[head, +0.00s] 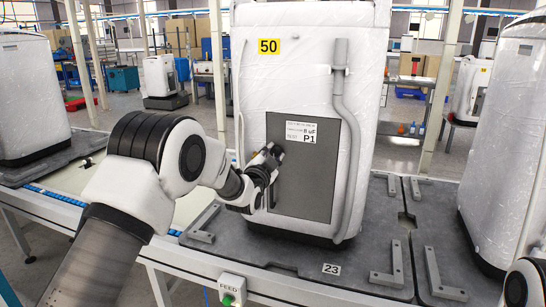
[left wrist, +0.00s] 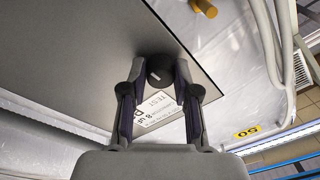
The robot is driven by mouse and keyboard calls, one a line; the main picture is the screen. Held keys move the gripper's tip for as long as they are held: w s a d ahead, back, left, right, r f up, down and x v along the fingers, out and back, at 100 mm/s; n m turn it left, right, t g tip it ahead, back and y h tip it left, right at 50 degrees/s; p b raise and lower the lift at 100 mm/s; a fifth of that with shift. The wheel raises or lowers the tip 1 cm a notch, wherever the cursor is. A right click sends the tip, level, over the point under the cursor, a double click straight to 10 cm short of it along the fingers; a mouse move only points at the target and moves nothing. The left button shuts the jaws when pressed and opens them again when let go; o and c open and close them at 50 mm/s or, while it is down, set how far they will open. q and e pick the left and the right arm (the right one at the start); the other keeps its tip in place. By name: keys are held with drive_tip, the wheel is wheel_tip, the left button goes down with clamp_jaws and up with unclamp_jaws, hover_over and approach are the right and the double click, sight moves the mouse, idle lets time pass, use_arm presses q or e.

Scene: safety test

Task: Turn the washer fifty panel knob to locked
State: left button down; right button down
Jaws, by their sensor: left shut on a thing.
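The washer (head: 300,75) is a white, plastic-wrapped unit with a yellow "50" label (head: 268,46), which also shows in the left wrist view (left wrist: 246,132). A grey panel (head: 310,190) on it carries a white "P1" sticker (head: 301,133). The round black knob (left wrist: 159,72) with a white mark sits on the panel and is mostly hidden by my gripper in the head view. My left gripper (head: 274,158) is at the panel's upper left; in the left wrist view its fingers (left wrist: 159,82) are shut on the knob's sides. My right gripper is not in view.
A grey hose (head: 343,120) runs down the washer's right side. The washer stands on a dark pallet (head: 382,225) on a conveyor. Other wrapped units stand left (head: 30,95) and right (head: 510,150). A green button box (head: 231,290) is at the front edge.

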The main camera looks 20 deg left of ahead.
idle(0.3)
use_arm(q)
drive_tip(key=c, duration=0.8)
unclamp_jaws()
drive_tip(key=shift+c, duration=0.2)
drive_tip(key=s+f, duration=0.1)
drive_tip(key=s, duration=1.1)
drive_tip(key=shift+a, duration=0.2)
